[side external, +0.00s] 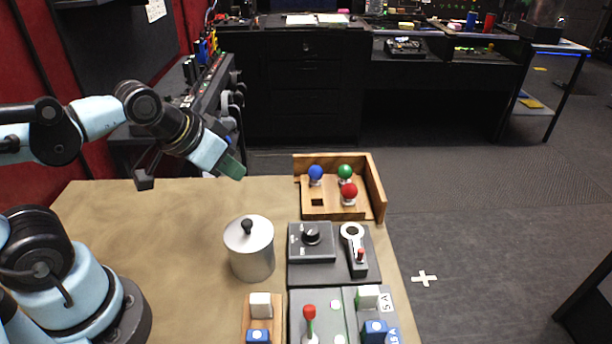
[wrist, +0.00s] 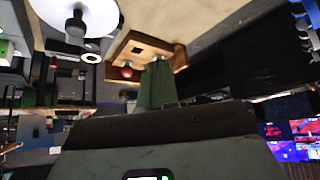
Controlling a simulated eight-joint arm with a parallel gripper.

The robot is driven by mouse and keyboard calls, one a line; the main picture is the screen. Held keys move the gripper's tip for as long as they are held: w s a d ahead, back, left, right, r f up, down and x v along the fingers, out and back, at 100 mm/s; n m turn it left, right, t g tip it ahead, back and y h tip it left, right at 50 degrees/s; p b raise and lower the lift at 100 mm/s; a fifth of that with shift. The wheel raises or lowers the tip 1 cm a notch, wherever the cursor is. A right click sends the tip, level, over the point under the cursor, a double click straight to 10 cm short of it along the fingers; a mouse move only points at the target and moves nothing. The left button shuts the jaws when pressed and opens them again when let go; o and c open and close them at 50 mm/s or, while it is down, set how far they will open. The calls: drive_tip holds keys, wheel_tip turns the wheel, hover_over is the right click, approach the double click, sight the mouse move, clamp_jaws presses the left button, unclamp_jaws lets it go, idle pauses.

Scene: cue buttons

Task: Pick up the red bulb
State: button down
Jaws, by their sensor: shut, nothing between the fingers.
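The red bulb (side external: 349,191) stands upright in a wooden holder (side external: 379,190) at the far right of the table; it also shows in the wrist view (wrist: 127,72), just left of my fingers. A blue bulb (side external: 315,173) and a green bulb (side external: 344,172) stand behind it in the same holder. My gripper (side external: 233,169) is shut and empty, raised above the table to the left of the holder and apart from it. In the wrist view my green fingers (wrist: 158,85) are together and hide part of the holder.
A metal pot with a black knob (side external: 252,255) stands between my arm base and the holder. A dial box (side external: 311,243), a lever panel (side external: 356,250) and a red-topped joystick (side external: 309,322) sit in front of the holder. The table's left side is bare.

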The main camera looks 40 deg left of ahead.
drive_tip(key=c, duration=0.6)
unclamp_jaws()
drive_tip(key=shift+c, duration=0.2)
drive_tip(key=shift+w, duration=0.1)
drive_tip(key=w+d+r+n+g+h, duration=0.1)
drive_tip(key=w+d+r+g, duration=0.3)
drive_tip(key=w, duration=0.5)
drive_tip(key=n+g+h, duration=0.1)
drive_tip(key=g, duration=0.2)
approach(349, 184)
drive_tip(key=f, duration=0.3)
drive_tip(key=d+f, duration=0.1)
drive_tip(key=f, duration=0.6)
drive_tip(key=shift+d+f, duration=0.15)
drive_tip(key=shift+d, duration=0.25)
